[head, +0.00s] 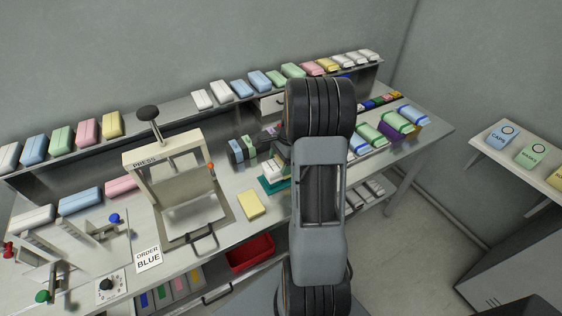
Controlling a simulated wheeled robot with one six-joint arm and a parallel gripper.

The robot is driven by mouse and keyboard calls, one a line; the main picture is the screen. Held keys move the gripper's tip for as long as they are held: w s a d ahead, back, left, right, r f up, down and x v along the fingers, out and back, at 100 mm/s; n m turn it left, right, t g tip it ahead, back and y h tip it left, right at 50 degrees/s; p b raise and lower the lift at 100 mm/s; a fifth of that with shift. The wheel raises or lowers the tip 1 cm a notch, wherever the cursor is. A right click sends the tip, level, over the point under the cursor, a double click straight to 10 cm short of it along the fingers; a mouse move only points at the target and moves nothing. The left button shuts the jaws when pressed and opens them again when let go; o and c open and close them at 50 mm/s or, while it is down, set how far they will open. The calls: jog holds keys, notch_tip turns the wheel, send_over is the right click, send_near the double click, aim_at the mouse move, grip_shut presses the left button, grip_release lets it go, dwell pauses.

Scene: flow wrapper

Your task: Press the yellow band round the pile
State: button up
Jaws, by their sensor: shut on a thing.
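My arm stands upright across the middle of the view, and my gripper is hidden behind it. A small stack of whitish pieces (271,171), possibly the pile, sits in a teal holder (266,185) just left of my arm, partly covered by it. A flat pale yellow piece (250,205) lies on the bench in front of it; I cannot tell if it is the band. No yellow band is clearly seen round the stack. A press (166,160) with a black-knobbed lever stands left of the stack. A card (149,257) reads "ORDER BLUE".
Coloured packs line the back shelf (160,112). Small blue and green blocks (243,148) stand behind the stack. A red bin (250,252) is below the bench front. More packs (370,134) lie right of my arm. A side table (525,150) holds labelled cards.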

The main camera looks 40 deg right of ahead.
jog(key=shift+s+f, duration=0.1)
jog(key=shift+f, duration=0.05)
jog(key=o, duration=0.8)
jog(key=v, duration=1.4)
jog(key=shift+f, duration=0.1)
